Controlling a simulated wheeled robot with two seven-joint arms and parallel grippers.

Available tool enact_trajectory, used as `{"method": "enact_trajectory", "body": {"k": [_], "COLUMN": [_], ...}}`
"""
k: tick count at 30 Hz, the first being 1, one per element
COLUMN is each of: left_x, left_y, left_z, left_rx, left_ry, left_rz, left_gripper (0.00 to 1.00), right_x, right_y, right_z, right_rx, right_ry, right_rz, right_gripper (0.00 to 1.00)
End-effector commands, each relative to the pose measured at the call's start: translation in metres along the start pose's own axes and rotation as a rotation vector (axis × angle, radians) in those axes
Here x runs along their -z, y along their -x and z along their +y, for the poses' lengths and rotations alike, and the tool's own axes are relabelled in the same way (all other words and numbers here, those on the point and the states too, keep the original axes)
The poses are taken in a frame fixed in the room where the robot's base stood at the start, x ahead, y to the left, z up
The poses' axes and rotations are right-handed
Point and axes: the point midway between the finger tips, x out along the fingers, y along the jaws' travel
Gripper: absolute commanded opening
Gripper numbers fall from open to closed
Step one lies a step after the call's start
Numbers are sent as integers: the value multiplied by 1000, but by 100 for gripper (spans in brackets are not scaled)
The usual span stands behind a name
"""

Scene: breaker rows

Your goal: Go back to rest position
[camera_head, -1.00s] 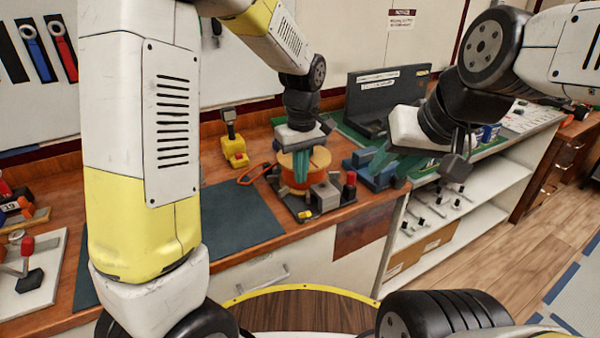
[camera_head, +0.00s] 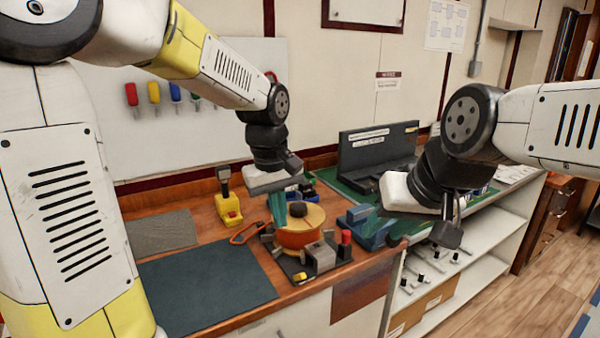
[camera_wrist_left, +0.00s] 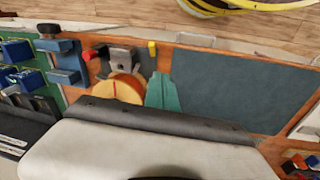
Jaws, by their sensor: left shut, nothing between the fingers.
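My left gripper (camera_head: 278,210) points down with its teal fingers closed together and nothing between them. It is at the left rear side of the orange spool (camera_head: 298,238) in the head view, overlapping its edge; I cannot tell if they touch. In the left wrist view the teal fingers (camera_wrist_left: 163,92) show beside the spool's tan top (camera_wrist_left: 118,90). My right gripper (camera_head: 408,198) hangs over the right part of the bench, near the blue block fixture (camera_head: 368,228). Its fingers are mostly hidden, so their opening is unclear.
A dark mat (camera_head: 205,285) lies clear on the bench left of the spool fixture. A yellow tool (camera_head: 229,205) stands behind, with an orange-handled tool (camera_head: 246,233) beside it. A black open case (camera_head: 375,150) stands at the back right. White shelves (camera_head: 470,275) are at right.

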Motion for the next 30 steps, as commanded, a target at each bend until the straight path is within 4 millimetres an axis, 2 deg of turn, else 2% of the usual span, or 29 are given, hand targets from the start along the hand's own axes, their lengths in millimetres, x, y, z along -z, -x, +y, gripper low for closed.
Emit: {"method": "enact_trajectory", "body": {"k": [1,6,9,13,19,30], "left_x": [-3,-24,-39,-58,-73,-74], "left_y": [16,52,65,75,79,79], "left_z": [-17,-65,-90,-114,-130,-132], "left_rx": [-42,-145,-180,-195,-190,-188], "left_ry": [-30,-179,-265,-361,-445,-459], "left_rz": [27,133,214,311,397,407], "left_gripper": [0,0,0,0,0,0], "right_x": [0,0,0,0,0,0], "right_y": [0,0,0,0,0,0], "right_z": [0,0,0,0,0,0], "right_rx": [0,0,0,0,0,0], "right_ry": [0,0,0,0,0,0], "right_rz": [0,0,0,0,0,0], "right_gripper": [36,36,36,36,36,36]}}
